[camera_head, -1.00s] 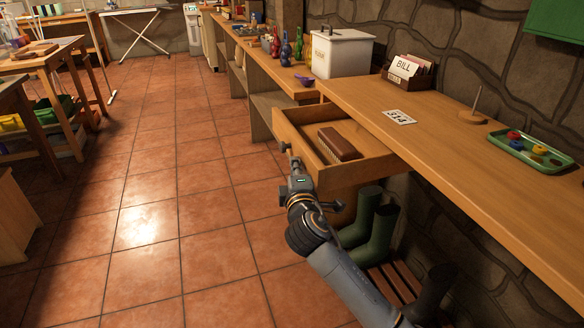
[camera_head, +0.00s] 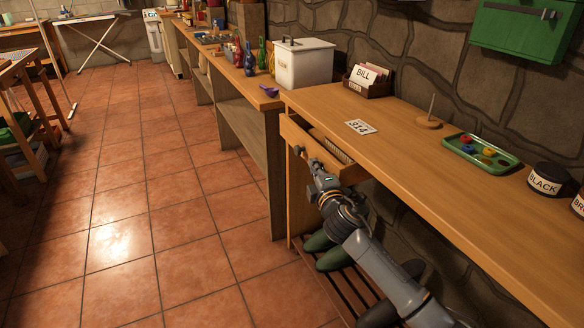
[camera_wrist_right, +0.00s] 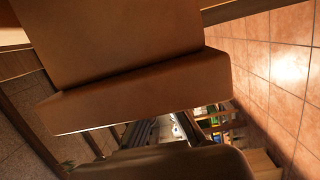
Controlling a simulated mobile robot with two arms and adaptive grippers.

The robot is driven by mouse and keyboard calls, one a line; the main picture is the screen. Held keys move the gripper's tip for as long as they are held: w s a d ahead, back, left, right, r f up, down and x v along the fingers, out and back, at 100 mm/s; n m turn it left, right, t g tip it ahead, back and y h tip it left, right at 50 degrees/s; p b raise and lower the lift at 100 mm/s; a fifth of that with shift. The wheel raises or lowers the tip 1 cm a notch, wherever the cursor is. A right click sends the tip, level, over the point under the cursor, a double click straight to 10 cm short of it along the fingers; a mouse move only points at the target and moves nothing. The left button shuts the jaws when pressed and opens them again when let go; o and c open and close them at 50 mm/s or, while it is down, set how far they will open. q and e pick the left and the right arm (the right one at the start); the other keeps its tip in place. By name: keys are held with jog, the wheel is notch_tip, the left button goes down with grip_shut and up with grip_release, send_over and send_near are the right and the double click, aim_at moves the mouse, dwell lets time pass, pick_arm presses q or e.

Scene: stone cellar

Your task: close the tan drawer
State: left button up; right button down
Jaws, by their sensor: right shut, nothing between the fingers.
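My right gripper (camera_head: 312,165) is shut and empty. It is at the drawer's front, by the dark knob (camera_head: 298,150), and hides part of the front; whether it touches cannot be told. In the right wrist view, brown wooden surfaces (camera_wrist_right: 120,40) fill much of the picture close up. My left gripper is not in view.
The bench top (camera_head: 400,160) holds a 314 card (camera_head: 360,127), a BILL box (camera_head: 369,80), a wooden peg stand (camera_head: 430,122), a green tray (camera_head: 482,153) and a BLACK jar (camera_head: 545,183). Green boots (camera_head: 330,258) are on a slatted rack below.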

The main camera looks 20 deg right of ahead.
jog(key=d, duration=0.6)
jog(key=shift+w+d+p, duration=0.1)
jog(key=shift+p, duration=0.25)
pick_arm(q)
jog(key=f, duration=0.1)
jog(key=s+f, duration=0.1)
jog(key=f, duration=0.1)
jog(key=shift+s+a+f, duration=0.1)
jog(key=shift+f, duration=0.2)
pick_arm(e)
jog(key=shift+d+r, duration=0.1)
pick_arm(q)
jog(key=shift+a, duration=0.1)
